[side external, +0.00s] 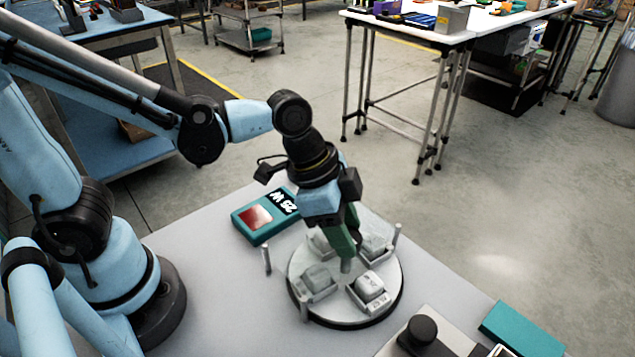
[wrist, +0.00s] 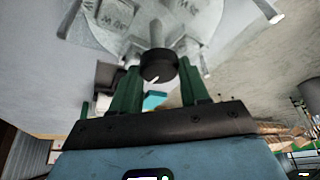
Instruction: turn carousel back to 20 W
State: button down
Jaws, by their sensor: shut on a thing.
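The carousel (side external: 303,262) is a pale round disc with a dark rim on the table. Several small trays with pale blocks stand on it, such as the front one (side external: 371,283); the labels are too small to read surely. A grey post (side external: 346,266) rises at its middle. In the wrist view the carousel (wrist: 85,42) lies beyond my gripper (wrist: 158,78), and a black knob with a white mark (wrist: 158,65) shows between the green fingers. My gripper (side external: 346,252) is over the disc's middle, shut on this knob. The fingers mostly hide the knob from the side.
A teal box (side external: 249,226) with a red panel and an inverted label, seemingly "25 W", lies behind the disc. Thin pegs (side external: 266,258) stand around the disc. A grey box with a black knob (side external: 422,330) and a teal block (side external: 522,329) are at the front right.

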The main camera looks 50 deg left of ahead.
jog(key=shift+w+m+g+h, duration=0.15)
jog(key=shift+m+g, duration=0.2)
jog(key=shift+m, duration=0.75)
jog(key=shift+m+g+h, duration=0.15)
jog(key=shift+m+g, duration=0.2)
jog(key=shift+m, duration=0.75)
jog(key=shift+w+m+g, duration=0.1)
jog(key=shift+m+g, duration=0.7)
jog(key=shift+m, duration=1.1)
jog(key=shift+w+m+g, duration=0.1)
jog(key=shift+m+g, duration=0.6)
jog(key=shift+m, duration=1.4)
jog(key=shift+m+g+y, duration=0.4)
jog(key=shift+m+g, duration=0.1)
jog(key=shift+m, duration=1.5)
jog(key=c, duration=0.5)
grip_release()
jog(key=shift+c, duration=0.2)
jog(key=shift+w+r, duration=0.1)
